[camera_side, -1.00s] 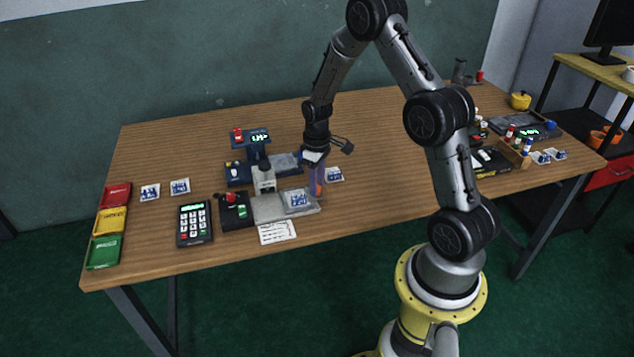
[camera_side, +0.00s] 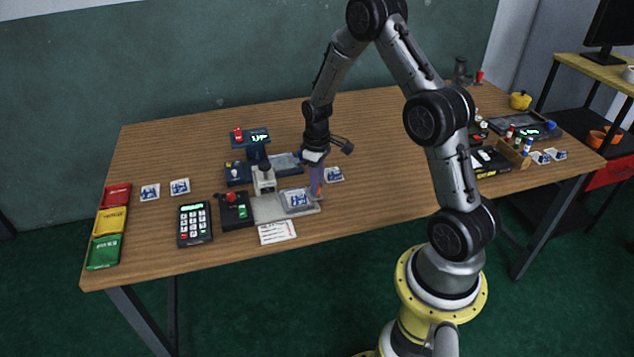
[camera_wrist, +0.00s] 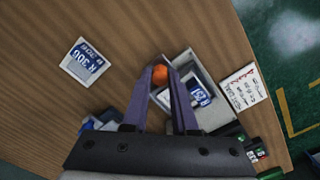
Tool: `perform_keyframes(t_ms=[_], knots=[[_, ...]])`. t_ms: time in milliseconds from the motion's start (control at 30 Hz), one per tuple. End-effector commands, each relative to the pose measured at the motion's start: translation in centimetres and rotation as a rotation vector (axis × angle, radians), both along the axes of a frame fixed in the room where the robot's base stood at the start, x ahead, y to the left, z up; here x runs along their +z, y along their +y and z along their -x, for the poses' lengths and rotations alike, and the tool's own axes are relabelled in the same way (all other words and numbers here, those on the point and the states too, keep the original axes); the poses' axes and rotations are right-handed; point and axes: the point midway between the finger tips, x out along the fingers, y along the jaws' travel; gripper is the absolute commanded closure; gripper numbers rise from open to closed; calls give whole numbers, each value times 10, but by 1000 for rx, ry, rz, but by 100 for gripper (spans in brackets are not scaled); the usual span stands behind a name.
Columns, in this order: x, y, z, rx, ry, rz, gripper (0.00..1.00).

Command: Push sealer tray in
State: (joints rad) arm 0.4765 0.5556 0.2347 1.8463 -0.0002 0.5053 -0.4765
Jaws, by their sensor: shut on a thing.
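The sealer tray (camera_side: 314,207) is a light grey slab at the right end of the grey sealer bed (camera_side: 266,213). It carries a blue-and-white film piece (camera_side: 297,198), which also shows in the wrist view (camera_wrist: 197,93). An orange knob (camera_wrist: 160,74) sits at the tray's outer side. My gripper (camera_side: 317,190) points down at that side, and its purple fingers (camera_wrist: 161,70) are shut on the knob. The sealer's white upright head (camera_side: 264,180) stands at the left of the bed. The fingers partly hide the knob and tray edge.
A loose film card (camera_side: 333,174) lies right of my gripper, a printed card (camera_side: 277,232) in front. A control box (camera_side: 235,209) and keypad (camera_side: 195,224) are left. The table's middle right is clear.

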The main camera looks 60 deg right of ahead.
Motion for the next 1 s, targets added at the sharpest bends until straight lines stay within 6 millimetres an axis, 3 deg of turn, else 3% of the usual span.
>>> perform_keyframes(t_ms=[533,800,1000], knots=[[1,0,-1,0,-1,0,100],[1,24,-25,4,-2,1,100],[1,28,-29,0,-1,0,100]])
